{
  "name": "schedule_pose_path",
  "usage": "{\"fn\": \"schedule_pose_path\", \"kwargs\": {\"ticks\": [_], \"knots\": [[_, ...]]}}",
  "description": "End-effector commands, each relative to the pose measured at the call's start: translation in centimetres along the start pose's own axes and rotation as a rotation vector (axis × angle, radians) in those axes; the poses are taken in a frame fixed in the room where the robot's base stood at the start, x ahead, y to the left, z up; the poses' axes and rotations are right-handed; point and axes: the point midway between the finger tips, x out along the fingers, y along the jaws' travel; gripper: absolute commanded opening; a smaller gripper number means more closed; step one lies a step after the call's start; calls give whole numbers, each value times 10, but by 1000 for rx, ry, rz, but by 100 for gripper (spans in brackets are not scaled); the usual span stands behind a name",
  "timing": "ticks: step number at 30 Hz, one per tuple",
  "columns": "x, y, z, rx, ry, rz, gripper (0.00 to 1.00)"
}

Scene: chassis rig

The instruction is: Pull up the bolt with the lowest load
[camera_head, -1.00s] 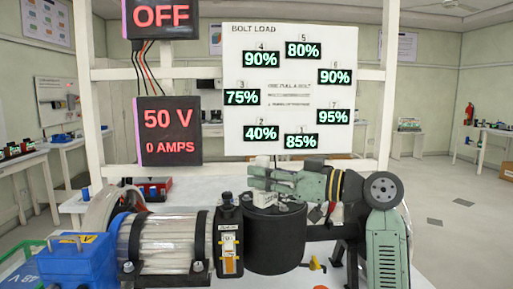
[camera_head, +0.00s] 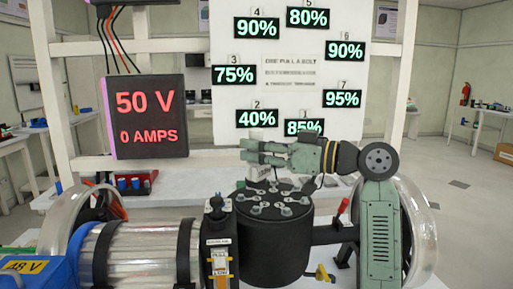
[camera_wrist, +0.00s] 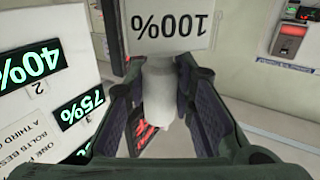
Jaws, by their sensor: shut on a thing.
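My gripper (camera_head: 262,157) is shut on a white piece (camera_wrist: 160,92), a cylinder joined to a block marked "100%". In the head view white parts of it show above and below the fingers. My gripper is above the black drum (camera_head: 275,240), apart from it. Several bolts with metal heads (camera_head: 272,200) stand in a ring on the drum's top; my gripper partly hides the back of it. The bolt load board (camera_head: 290,75) gives bolt 2 as 40% (camera_head: 257,118), the lowest reading. The others read from 75% to 95%.
A display (camera_head: 146,116) reads 50 V and 0 AMPS. A black switch unit (camera_head: 218,250) and a clear cylinder (camera_head: 150,250) stand left of the drum. A blue 48 V box (camera_head: 25,275) is at far left. A yellow lever (camera_head: 322,273) sits at the drum's right.

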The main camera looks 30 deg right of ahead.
Motion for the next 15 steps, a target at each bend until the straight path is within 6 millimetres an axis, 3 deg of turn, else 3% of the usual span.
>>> {"fn": "schedule_pose_path", "kwargs": {"ticks": [8,15], "knots": [[0,0,11,0,1,1,0],[0,0,32,0,0,2,0]]}}
